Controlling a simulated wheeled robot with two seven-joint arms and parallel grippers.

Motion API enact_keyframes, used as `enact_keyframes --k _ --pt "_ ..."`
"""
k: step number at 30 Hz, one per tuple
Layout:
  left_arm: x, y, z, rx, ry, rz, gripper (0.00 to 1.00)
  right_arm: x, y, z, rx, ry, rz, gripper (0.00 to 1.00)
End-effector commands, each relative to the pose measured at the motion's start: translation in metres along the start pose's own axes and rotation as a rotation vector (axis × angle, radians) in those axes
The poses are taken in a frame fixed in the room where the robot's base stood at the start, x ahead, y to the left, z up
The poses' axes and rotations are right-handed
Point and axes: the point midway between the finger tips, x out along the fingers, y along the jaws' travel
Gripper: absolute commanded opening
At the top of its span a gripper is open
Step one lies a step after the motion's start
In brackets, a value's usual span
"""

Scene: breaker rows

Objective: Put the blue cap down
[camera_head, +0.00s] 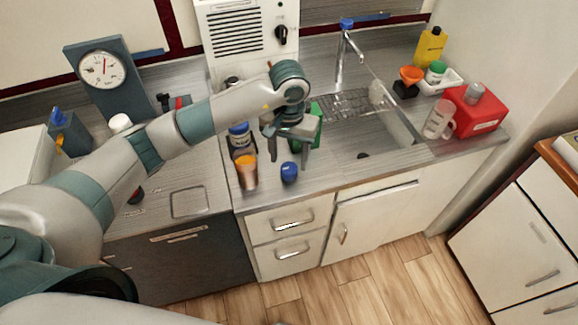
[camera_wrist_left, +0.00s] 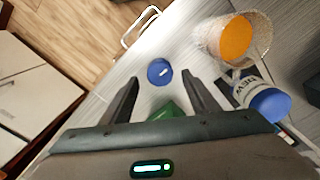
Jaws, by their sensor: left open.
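The blue cap (camera_head: 289,172) rests on the counter near its front edge, left of the sink. It also shows in the left wrist view (camera_wrist_left: 160,71), just beyond the fingertips and between their lines. My left gripper (camera_head: 289,160) is open and empty, pointing down above and behind the cap; its two fingers show apart in the left wrist view (camera_wrist_left: 160,82). The cap appears clear of both fingers. My right gripper does not show.
A glass with orange contents (camera_head: 247,172) stands left of the cap, with a blue-capped bottle (camera_head: 239,135) behind it. A green object (camera_head: 315,122) is partly hidden behind my gripper. The sink (camera_head: 368,150) lies to the right.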

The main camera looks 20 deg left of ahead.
Motion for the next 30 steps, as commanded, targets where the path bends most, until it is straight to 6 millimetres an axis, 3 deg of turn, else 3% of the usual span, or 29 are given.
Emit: enact_keyframes --k 6,15,30 --pt "-0.035 0.000 -0.001 0.002 0.006 -0.001 0.55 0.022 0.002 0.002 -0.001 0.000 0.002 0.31" --pt "-0.071 0.000 0.000 0.001 0.002 0.000 0.55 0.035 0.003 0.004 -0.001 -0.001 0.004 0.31" --pt "-0.079 0.000 0.000 0.001 0.000 0.000 0.55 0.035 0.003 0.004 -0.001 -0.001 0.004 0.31"
